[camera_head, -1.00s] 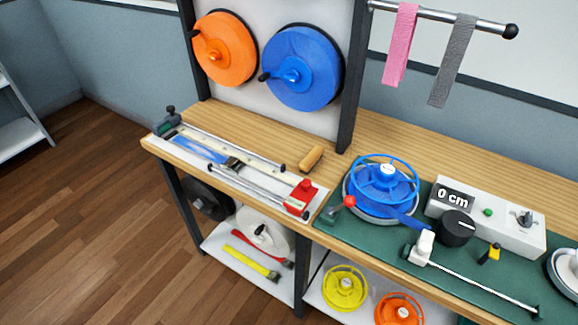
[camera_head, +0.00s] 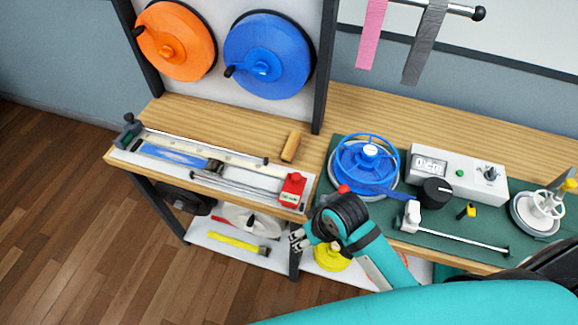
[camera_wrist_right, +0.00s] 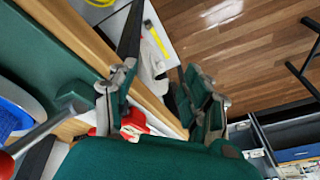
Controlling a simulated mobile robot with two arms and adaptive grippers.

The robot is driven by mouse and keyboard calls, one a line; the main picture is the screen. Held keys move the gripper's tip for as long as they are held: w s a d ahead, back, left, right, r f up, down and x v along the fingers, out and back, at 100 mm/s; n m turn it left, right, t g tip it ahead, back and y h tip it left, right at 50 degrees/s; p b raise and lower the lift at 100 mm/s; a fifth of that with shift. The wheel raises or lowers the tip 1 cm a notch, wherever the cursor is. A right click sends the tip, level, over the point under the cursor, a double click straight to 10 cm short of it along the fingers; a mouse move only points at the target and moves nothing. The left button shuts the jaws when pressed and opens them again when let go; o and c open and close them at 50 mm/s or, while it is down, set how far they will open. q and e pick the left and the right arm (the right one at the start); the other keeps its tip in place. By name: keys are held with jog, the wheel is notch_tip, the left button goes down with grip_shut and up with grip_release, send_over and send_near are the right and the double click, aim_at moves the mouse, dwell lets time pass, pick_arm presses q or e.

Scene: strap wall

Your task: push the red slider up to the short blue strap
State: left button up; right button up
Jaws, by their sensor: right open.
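The red slider (camera_head: 292,188) sits at the right end of the rail fixture on the bench's left part. A red part, likely the slider, shows in the right wrist view (camera_wrist_right: 133,121), partly hidden by my gripper body. The short blue strap (camera_head: 172,153) lies flat on the left half of the same fixture, left of the slider with a gap. My right gripper (camera_head: 298,240) is open and empty, in front of the bench edge, below and apart from the slider. Its two fingers stand spread in the right wrist view (camera_wrist_right: 160,100). My left gripper is not in view.
Metal rods (camera_head: 235,187) run along the fixture. A wooden block (camera_head: 291,146) lies behind the slider. A blue reel (camera_head: 365,165) and a control box (camera_head: 455,172) stand on the green mat to the right. A lower shelf (camera_head: 215,240) holds straps and reels.

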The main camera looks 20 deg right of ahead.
jog(key=w+a+r, duration=0.3)
jog(key=w+r, duration=0.2)
jog(key=w, duration=0.1)
notch_tip(320, 180, up, 17)
jog(key=g+h+p, duration=0.2)
jog(key=g, duration=0.1)
send_over(296, 176)
notch_tip(296, 176, down, 17)
jog(key=shift+f+p, duration=0.1)
jog(key=shift+p, duration=1)
grip_shut()
jog(key=shift+w, duration=0.1)
